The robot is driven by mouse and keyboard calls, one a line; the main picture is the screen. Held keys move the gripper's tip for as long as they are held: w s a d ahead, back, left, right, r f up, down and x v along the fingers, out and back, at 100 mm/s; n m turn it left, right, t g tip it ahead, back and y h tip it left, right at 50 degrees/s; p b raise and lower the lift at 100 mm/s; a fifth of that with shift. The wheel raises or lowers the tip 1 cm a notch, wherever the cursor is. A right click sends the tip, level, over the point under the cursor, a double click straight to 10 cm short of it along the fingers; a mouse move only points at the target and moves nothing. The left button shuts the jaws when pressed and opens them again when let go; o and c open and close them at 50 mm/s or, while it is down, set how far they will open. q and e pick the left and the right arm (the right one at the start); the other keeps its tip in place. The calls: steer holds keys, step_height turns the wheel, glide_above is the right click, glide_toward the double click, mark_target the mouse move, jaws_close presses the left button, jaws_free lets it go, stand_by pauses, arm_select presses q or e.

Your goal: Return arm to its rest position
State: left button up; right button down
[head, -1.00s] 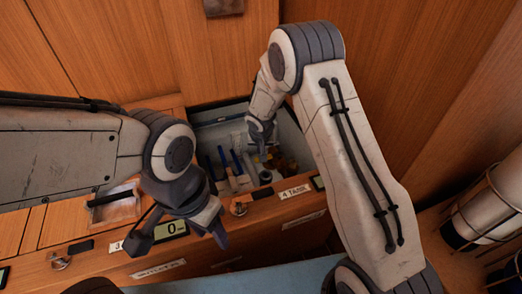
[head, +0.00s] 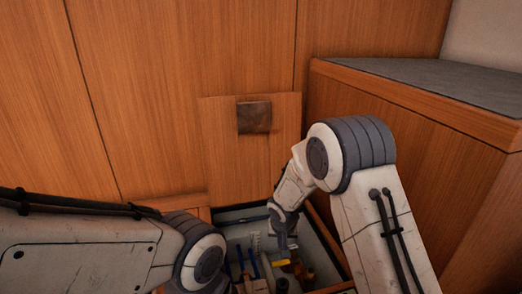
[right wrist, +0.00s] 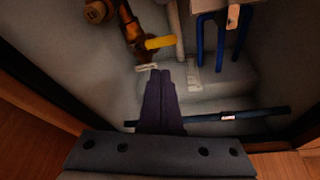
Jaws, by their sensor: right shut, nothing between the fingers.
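My right arm (head: 385,215) reaches down over an open compartment in the wooden counter. My right gripper (head: 281,248) is inside or just above the compartment; in the right wrist view its dark fingers (right wrist: 161,78) are together with nothing between them. They point toward a pale tag beside a brown and yellow item (right wrist: 150,42); I cannot tell whether they touch anything. My left forearm (head: 90,250) comes in from the left, and its gripper is below the picture's edge.
The compartment holds blue-handled tools (right wrist: 208,40), a dark rod (right wrist: 225,116) and small amber bottles. Its grey wall (head: 236,214) is close around my right gripper. A wooden panel with a dark plate (head: 254,117) stands behind; a grey-topped cabinet (head: 430,85) is at right.

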steer(key=s+a+r+n+g+p, duration=0.1)
steer(key=s+a+r+n+p, duration=0.15)
steer(key=s+r, duration=0.55)
steer(key=s+a+r+n+p, duration=0.2)
steer(key=s+r+p, duration=0.2)
steer(key=s+r, duration=0.5)
steer(key=s+r+n+g+y+p, duration=0.1)
steer(key=s+r+n+p, duration=0.15)
steer(key=s+r, duration=0.5)
steer(key=s+r+n+g+y+p, duration=0.1)
steer(key=s+r+n+g+p, duration=0.3)
steer(key=s, duration=0.6)
step_height(320, 180, up, 38)
steer(key=m+t+p, duration=0.2)
steer(key=p, duration=3.4)
steer(key=shift+w+d+p, duration=0.3)
steer(key=shift+w+p, duration=0.05)
steer(key=shift+w, duration=0.1)
steer(key=shift+d, duration=0.1)
